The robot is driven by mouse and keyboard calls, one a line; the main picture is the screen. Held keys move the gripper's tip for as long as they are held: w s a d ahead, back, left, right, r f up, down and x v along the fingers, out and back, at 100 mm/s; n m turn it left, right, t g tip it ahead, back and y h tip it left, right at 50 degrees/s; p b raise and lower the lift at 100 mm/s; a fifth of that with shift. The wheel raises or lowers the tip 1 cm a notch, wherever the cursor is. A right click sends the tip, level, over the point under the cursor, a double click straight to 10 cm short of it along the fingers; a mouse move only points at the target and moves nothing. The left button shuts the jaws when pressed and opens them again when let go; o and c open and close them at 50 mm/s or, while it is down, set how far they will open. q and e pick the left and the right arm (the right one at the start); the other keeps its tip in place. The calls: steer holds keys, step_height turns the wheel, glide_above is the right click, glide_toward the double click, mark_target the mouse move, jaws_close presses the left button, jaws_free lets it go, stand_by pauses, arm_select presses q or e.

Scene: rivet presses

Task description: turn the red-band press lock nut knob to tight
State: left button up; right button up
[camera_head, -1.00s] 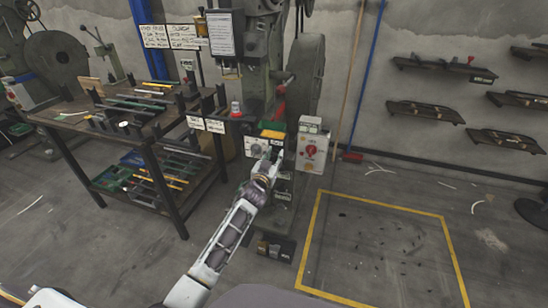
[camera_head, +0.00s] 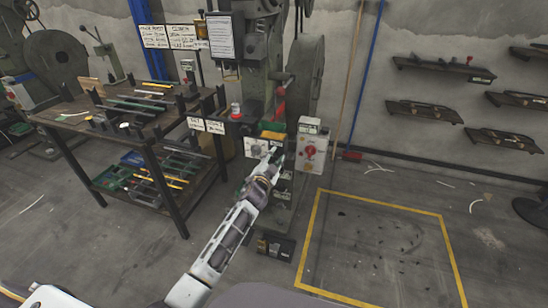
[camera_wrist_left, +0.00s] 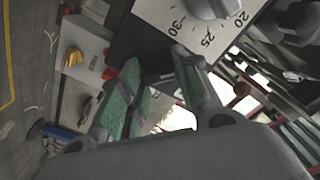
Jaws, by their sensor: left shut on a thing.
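The press (camera_head: 262,85) stands at the centre of the head view, with a red handle (camera_head: 281,108) on it. A white dial plate (camera_head: 258,149) is on its front; in the wrist view the dial plate (camera_wrist_left: 222,48) shows 20, 25 and 30 beside a grey knob (camera_wrist_left: 207,6). My left gripper (camera_head: 274,160) is at the press front, just right of and below the dial plate. In the wrist view its green-padded fingers (camera_wrist_left: 160,75) are shut on the lock nut knob, which they mostly hide. The knob's angle cannot be told. My right gripper is not in view.
A control box (camera_head: 312,152) with a red switch stands right of the press. A dark workbench (camera_head: 150,125) with tools is on the left. Wall shelves (camera_head: 425,111) hang at the right. The yellow-outlined floor area (camera_head: 385,240) is free of large objects.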

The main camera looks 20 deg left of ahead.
arm_select(q)
steer(key=m, duration=0.2)
steer(key=shift+m, duration=0.4)
steer(key=m, duration=0.4)
steer(key=shift+d+f, duration=0.1)
steer(key=shift+f, duration=0.05)
steer(key=shift+f+m, duration=0.1)
steer(key=shift+m, duration=1.3)
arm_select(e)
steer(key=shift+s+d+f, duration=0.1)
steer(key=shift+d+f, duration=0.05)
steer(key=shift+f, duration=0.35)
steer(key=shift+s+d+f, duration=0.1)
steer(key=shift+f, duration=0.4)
arm_select(q)
steer(key=o, duration=1)
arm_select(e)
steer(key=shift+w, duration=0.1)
arm_select(q)
steer(key=shift+s, duration=0.15)
